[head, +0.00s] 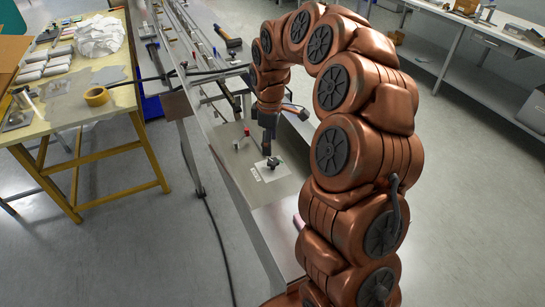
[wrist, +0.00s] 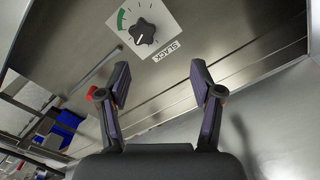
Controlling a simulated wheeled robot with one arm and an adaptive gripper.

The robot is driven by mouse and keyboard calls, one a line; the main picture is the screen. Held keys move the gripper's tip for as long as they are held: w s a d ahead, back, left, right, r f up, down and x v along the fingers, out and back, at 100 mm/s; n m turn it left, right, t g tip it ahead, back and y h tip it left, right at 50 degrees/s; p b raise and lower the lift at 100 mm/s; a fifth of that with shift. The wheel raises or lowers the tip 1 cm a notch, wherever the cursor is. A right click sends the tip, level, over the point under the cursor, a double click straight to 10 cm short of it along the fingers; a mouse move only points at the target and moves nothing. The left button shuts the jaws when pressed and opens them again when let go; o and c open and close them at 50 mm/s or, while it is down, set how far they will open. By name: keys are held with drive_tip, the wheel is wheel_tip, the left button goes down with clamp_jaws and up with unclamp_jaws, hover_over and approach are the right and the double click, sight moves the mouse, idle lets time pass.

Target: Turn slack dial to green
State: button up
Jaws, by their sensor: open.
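The slack dial is a black star-shaped knob (wrist: 143,31) on a white square plate (wrist: 165,22) with a green arc (wrist: 122,20) at its left and a SLACK label (wrist: 167,51) beside it. A small white mark on the knob seems to point down and left in the wrist view, away from the green. The dial also shows in the head view (head: 272,163) on the machine's metal panel. My gripper (wrist: 160,68) is open and empty, its two fingers apart and short of the knob. In the head view my gripper (head: 268,128) hangs just above and behind the dial.
A red knob (head: 247,131) stands on the panel left of the dial and shows in the wrist view (wrist: 91,93). A hammer (head: 228,36) lies farther back on the machine. A yellow table (head: 100,135) with tape and packets stands at the left.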

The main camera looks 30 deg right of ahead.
sight(273, 161)
drive_tip(key=shift+w+d+f, duration=0.6)
drive_tip(key=shift+w+d, duration=0.15)
drive_tip(key=shift+d, duration=0.05)
drive_tip(key=shift+w+d+f, duration=0.15)
drive_tip(key=shift+d+f, duration=0.05)
drive_tip(key=shift+f, duration=0.05)
drive_tip(key=shift+f+p, duration=1.15)
drive_tip(key=shift+f, duration=2.65)
drive_tip(key=c, duration=1.1)
